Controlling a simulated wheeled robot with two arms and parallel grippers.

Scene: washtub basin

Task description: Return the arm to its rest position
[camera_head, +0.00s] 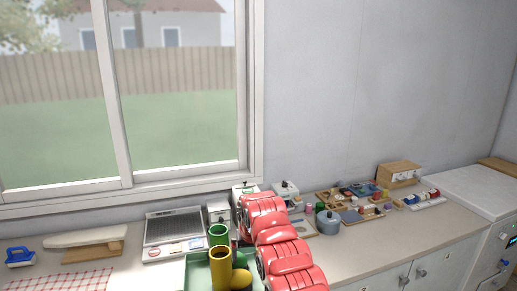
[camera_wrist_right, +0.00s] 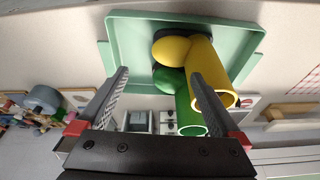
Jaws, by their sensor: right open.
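My right arm (camera_head: 280,240) is red and reaches up from the bottom middle of the head view. It hides its own fingertips there. In the right wrist view my right gripper (camera_wrist_right: 158,78) is open, its two dark fingers spread apart with nothing seen held between them. The head view shows a yellow boot (camera_head: 220,268) and a green boot (camera_head: 218,235) just left of the arm. My left gripper is in neither view.
A grey ridged board (camera_head: 172,228), a wooden-footed ironing board (camera_head: 85,237) and a blue brush (camera_head: 20,256) are to the left. A grey-blue pot (camera_head: 328,222) and trays of small items (camera_head: 355,200) are on the counter to the right. A window and wall stand behind.

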